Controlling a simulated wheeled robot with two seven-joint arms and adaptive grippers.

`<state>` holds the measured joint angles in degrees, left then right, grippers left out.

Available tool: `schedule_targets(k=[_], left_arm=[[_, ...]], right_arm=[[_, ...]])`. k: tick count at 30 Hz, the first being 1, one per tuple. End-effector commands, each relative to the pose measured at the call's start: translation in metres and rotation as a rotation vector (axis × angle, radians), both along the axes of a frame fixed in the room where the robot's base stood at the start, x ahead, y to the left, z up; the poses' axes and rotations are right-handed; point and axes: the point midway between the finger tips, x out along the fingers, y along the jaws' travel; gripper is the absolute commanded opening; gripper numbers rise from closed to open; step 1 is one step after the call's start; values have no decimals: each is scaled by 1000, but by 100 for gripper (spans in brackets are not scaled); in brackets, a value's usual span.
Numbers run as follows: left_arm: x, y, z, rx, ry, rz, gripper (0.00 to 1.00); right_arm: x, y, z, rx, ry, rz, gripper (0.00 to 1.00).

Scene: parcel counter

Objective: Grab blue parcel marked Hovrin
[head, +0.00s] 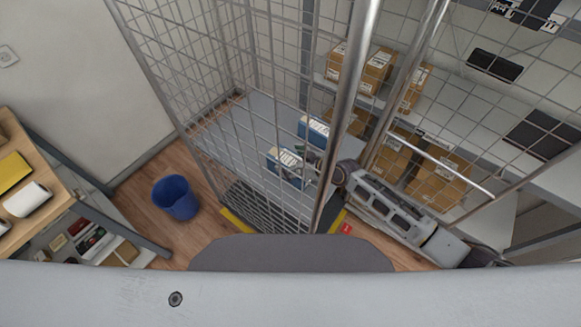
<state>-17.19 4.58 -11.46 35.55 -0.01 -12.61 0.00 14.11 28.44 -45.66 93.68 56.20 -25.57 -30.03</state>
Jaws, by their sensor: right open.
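Two blue parcels with white labels are inside a wire cage trolley. The nearer blue parcel (272,160) sits toward the front of the cage's grey shelf. The farther blue parcel (306,126) is behind it and slightly right. The label print is too small to read, so I cannot tell which is marked Hovrin. My right gripper (308,168) reaches in from the right, is open, and is at the right end of the nearer parcel. Cage wires and a post partly hide it, and I cannot tell whether it touches the parcel. My left gripper is not in view.
The wire cage's upright post (345,95) stands close to my right arm. Brown cartons (436,180) fill shelves at the right. A blue bin (175,198) stands on the wooden floor at left, near a shelf unit (60,215). The grey cage shelf (240,125) has free room left of the parcels.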

Motion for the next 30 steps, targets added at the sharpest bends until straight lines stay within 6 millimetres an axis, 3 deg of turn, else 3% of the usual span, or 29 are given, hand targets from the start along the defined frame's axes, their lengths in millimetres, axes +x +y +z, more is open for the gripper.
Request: schedule_targets(k=[7, 21, 30], left_arm=[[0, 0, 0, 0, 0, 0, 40], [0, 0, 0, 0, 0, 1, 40], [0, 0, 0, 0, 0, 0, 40]], right_arm=[[0, 0, 0, 0, 0, 0, 92], [-1, -1, -2, -2, 3, 0, 31], [-2, -1, -4, -5, 6, 1, 29]])
